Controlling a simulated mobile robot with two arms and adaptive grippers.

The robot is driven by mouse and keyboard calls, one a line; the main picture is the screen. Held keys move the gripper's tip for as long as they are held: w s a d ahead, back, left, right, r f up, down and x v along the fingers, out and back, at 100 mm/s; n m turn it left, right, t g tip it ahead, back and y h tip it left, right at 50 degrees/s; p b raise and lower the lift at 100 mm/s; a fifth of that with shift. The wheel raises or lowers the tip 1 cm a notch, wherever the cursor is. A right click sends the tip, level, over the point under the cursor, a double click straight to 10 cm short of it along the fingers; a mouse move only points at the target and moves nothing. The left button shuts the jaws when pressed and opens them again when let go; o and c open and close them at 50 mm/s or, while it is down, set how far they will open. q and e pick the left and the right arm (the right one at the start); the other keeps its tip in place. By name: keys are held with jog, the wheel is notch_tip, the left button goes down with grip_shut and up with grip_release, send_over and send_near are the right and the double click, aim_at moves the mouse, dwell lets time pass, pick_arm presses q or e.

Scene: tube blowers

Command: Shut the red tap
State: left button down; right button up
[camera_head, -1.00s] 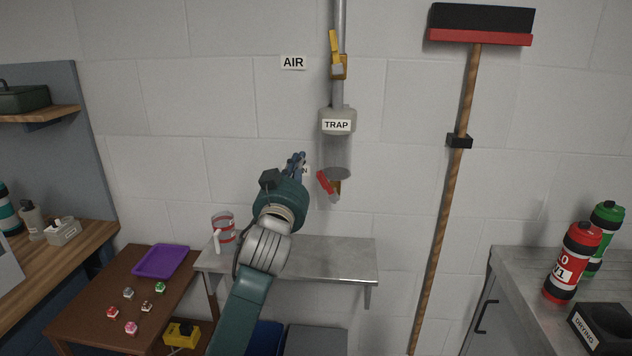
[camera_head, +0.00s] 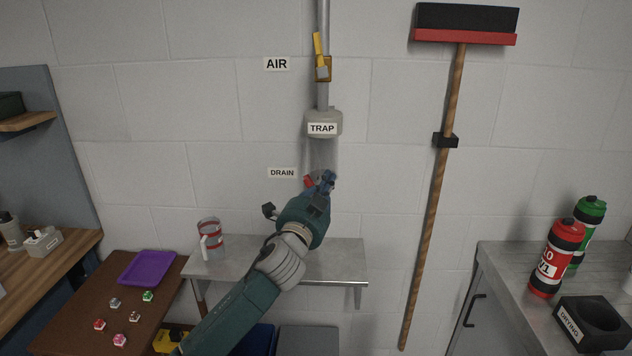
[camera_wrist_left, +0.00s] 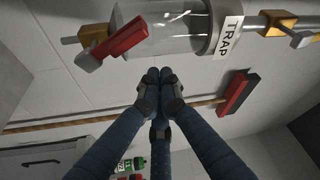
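The red tap's lever (camera_head: 309,182) shows under the clear trap bowl (camera_head: 323,155), partly hidden by my left gripper (camera_head: 326,180). In the left wrist view the red lever (camera_wrist_left: 118,40) lies aslant beside the brass drain fitting (camera_wrist_left: 92,35) below the bowl. The fingers of my left gripper (camera_wrist_left: 160,75) have their tips together with nothing seen between them. In that view they appear apart from the lever, beside the clear bowl; whether they touch it I cannot tell. My right gripper is in neither view.
A yellow-handled valve (camera_head: 319,50) sits on the pipe above the trap. A metal shelf (camera_head: 335,262) below holds a red-and-clear jug (camera_head: 210,240). A broom (camera_head: 440,190) hangs at right. The wall between trap and broom is clear.

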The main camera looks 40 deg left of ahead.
pick_arm(q)
jog(key=shift+s+a+f+n+b, duration=0.15)
jog(key=shift+s+a+f+n, duration=0.1)
jog(key=shift+s+a+f, duration=0.3)
jog(key=shift+s+a+f+n+b, duration=0.15)
jog(key=shift+s+a+f+n, duration=0.15)
jog(key=shift+a, duration=0.45)
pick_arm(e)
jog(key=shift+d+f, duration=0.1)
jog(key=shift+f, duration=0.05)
pick_arm(q)
jog(key=shift+s+a+b, duration=0.15)
jog(key=shift+b, duration=0.15)
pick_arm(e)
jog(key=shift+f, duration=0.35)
pick_arm(q)
jog(key=s+a+f+n+y+b, duration=0.2)
jog(key=a+f+n+y+b, duration=0.1)
jog(key=n+b, duration=0.7)
jog(key=f+n+y, duration=0.1)
jog(key=n+y, duration=0.1)
jog(key=n, duration=0.1)
jog(key=shift+s+a+f, duration=0.15)
jog(key=shift+a, duration=0.2)
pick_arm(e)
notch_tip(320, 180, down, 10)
pick_arm(q)
jog(key=shift+a+f, duration=0.1)
jog(key=shift+f, duration=0.05)
